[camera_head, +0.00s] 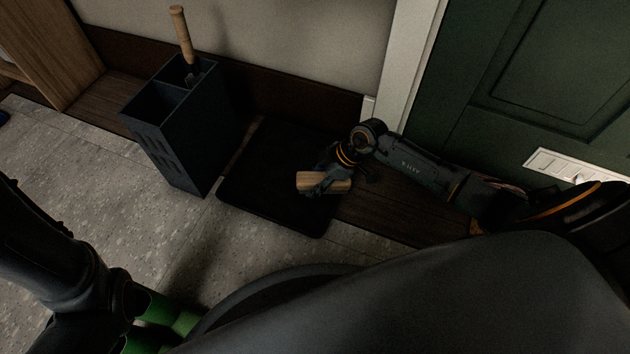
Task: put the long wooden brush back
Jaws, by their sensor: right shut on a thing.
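My right gripper (337,170) is shut on a pale wooden piece, which I take to be the long wooden brush (310,184). The gripper covers part of it, and no bristles can be made out. The brush lies roughly level in the picture over the black mat; I cannot tell how high. A dark, open-topped holder (180,130) with a divider stands left of the mat, apart from the gripper. A wooden-handled tool (182,35) stands upright in its back compartment. The front compartment looks empty, though its bottom is hidden. My left arm shows at lower left, but its gripper does not.
The black mat (255,185) lies on the floor by the wall. A dark green door (540,70) with a white frame is at right. Green objects (165,312), partly hidden, are at the bottom left. Wooden furniture (50,45) stands at the upper left.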

